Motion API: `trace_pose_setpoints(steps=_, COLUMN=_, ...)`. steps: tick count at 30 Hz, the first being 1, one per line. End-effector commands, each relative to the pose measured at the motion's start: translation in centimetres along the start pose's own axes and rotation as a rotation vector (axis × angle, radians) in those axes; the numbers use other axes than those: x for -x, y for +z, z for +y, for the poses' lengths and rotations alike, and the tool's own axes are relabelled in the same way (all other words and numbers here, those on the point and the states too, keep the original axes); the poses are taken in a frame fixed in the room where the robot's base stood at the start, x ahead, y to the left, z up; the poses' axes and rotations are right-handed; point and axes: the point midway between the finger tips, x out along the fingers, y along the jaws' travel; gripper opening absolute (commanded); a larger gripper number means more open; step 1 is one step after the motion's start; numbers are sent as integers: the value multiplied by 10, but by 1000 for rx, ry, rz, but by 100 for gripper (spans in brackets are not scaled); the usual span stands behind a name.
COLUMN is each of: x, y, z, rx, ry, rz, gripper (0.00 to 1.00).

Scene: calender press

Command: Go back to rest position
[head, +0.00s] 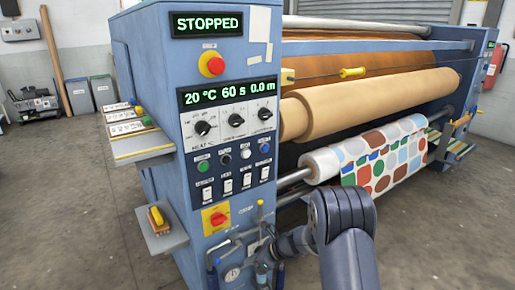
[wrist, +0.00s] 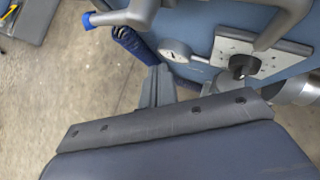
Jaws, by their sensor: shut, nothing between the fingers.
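My gripper (wrist: 158,86) shows in the wrist view as two grey fingers close together, with nothing between them. It is close to the lower front of the blue calender press (head: 240,160). A round gauge (wrist: 175,50), a grey pipe handle and a light plate with a black knob (wrist: 243,66) are just beyond and to the right of the fingers. I cannot tell whether the fingers touch anything. In the head view my arm reaches in from the bottom right toward the press's lower valves, and the fingertips are hard to make out there. The press display (head: 207,24) reads STOPPED.
A patterned fabric roll (head: 370,155) and a tan roller (head: 380,100) extend right behind my arm. A red-yellow switch (head: 216,217) sits on the panel. A side shelf (head: 160,233) juts out left. Open concrete floor (head: 70,200) lies at left and right.

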Motion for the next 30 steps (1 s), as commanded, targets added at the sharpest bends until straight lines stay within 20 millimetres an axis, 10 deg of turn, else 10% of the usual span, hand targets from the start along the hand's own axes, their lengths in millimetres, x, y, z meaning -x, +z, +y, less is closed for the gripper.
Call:
trace_pose_setpoints(steps=15, x=63, y=-14, z=-6, rx=63, ry=-61, rz=43, gripper=0)
trace_pose_setpoints(steps=30, x=67, y=-15, z=-5, rx=62, ry=-58, rz=43, gripper=0)
